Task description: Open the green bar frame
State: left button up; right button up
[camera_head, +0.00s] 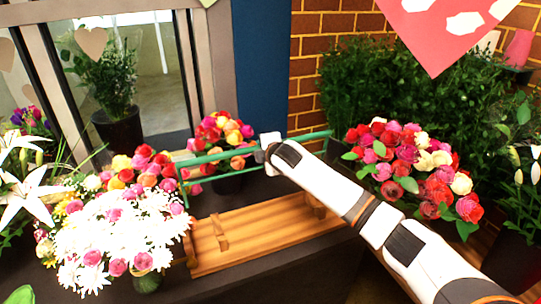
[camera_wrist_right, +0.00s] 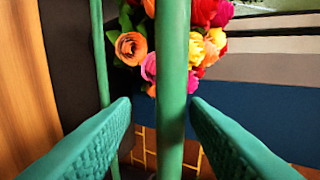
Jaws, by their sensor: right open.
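The green bar frame (camera_head: 215,157) stands raised over a wooden tray (camera_head: 270,230), its long bars running left to right. My right gripper (camera_head: 267,146) is at the middle of the frame, its fingertips hidden in the head view. In the right wrist view, the right gripper's green textured fingers (camera_wrist_right: 160,108) are open, with a thick green bar (camera_wrist_right: 174,50) of the frame between them. A gap shows on both sides, and I see no clear contact. A thinner green bar (camera_wrist_right: 101,50) passes behind the left finger. My left gripper is not in view.
A white daisy bouquet (camera_head: 110,240) stands left of the tray. A rose bouquet (camera_head: 415,165) stands to the right, beside my right arm. A smaller bouquet (camera_head: 222,130) is behind the frame. A red hanging sheet (camera_head: 440,30) is at the upper right.

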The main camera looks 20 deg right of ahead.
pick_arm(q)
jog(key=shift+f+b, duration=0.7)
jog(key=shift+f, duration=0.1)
pick_arm(e)
jog(key=v, duration=0.7)
jog(key=shift+s, duration=0.2)
jog(key=shift+c, duration=0.3)
